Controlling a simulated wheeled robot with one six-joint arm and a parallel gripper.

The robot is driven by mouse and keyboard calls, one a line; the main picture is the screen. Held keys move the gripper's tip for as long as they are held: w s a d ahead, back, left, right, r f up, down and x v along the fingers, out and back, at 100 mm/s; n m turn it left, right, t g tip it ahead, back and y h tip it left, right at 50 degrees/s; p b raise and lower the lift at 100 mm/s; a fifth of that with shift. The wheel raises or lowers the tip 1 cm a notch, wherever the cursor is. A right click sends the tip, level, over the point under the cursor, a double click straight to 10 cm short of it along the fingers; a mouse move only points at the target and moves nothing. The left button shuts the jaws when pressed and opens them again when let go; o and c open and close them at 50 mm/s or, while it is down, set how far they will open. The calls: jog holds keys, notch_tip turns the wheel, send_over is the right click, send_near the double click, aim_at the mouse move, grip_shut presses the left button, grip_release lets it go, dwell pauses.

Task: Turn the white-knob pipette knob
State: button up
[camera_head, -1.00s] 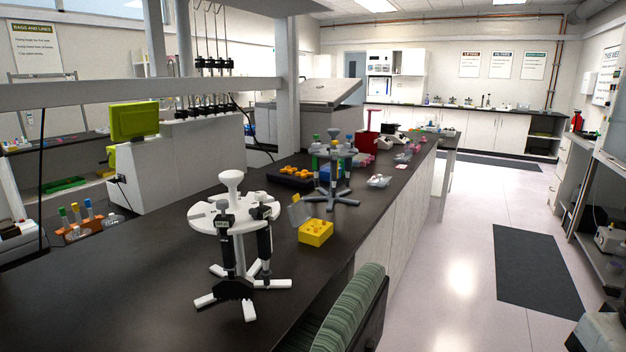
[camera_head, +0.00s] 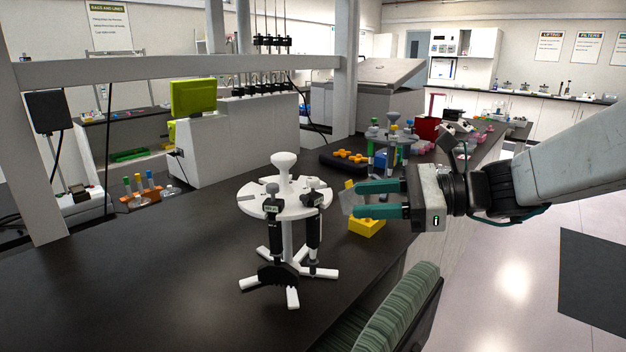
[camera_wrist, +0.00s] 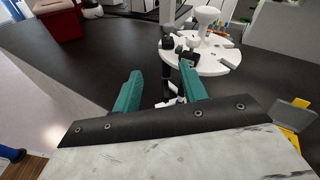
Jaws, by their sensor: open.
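A round white pipette stand (camera_head: 262,204) with a white top handle (camera_head: 285,165) stands upright on the black bench. Two black pipettes hang from it, a left one (camera_head: 275,235) with a grey knob and a right one (camera_head: 313,232).
A yellow box (camera_head: 367,228) with a clear lid sits on the bench below my gripper. Behind are a dark tray of orange pieces (camera_head: 343,160), a second stand (camera_head: 398,138) and a red container (camera_head: 427,128). A green chair (camera_head: 400,312) is at the front edge. The bench left of the stand is clear.

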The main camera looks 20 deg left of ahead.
aim_at(313, 179)
jog(key=w+a+m, duration=0.1)
jog(key=a, duration=0.3)
jog(key=w+a+m+t+y, duration=0.1)
jog(key=w+a, duration=0.1)
jog(key=a, duration=0.1)
jog(key=w+a+m+y, duration=0.1)
jog(key=a, duration=0.3)
jog(key=shift+w+a+m, duration=0.3)
jog(key=shift+w, duration=0.1)
jog(key=shift+c, duration=0.3)
grip_shut()
